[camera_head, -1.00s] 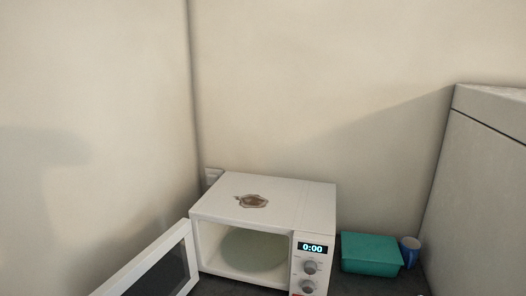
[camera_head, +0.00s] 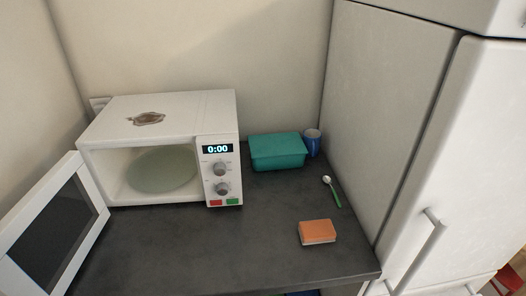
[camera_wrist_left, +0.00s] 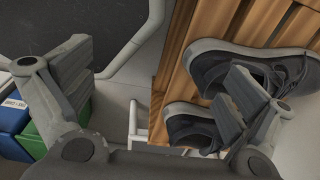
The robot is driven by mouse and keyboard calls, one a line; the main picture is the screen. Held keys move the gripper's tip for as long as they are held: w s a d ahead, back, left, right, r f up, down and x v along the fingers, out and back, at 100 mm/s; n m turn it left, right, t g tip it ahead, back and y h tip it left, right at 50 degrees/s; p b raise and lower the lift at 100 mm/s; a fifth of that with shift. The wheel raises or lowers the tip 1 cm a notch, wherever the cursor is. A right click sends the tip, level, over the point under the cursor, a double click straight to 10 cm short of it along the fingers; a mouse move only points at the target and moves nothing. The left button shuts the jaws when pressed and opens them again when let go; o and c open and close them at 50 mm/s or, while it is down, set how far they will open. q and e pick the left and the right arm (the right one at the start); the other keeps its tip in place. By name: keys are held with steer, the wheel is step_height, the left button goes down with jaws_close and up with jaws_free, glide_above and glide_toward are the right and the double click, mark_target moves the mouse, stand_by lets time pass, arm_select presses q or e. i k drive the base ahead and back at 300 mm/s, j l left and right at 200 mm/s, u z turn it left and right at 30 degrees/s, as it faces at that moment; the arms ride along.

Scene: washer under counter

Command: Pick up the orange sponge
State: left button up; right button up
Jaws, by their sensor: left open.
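The orange sponge (camera_head: 316,230) lies flat on the dark countertop (camera_head: 250,240) in the head view, near the counter's front right corner. Its top is orange and its lower edge is pale. My left gripper (camera_wrist_left: 155,95) shows only in the left wrist view. Its two fingers are wide apart with nothing between them. It is away from the sponge, over a floor area with dark shoes (camera_wrist_left: 262,75) on a wooden slatted rack (camera_wrist_left: 215,20). My right gripper is in neither view.
A white microwave (camera_head: 222,120) with its door (camera_head: 55,225) open stands at left. Behind the sponge are a teal box (camera_head: 277,152), a blue mug (camera_head: 312,143) and a green-handled spoon (camera_head: 333,191). A white fridge (camera_head: 390,110) borders the counter at right. The counter left of the sponge is clear.

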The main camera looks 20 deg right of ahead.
mark_target(323, 231)
steer(key=k+l+z, duration=0.1)
steer(key=z, duration=0.85)
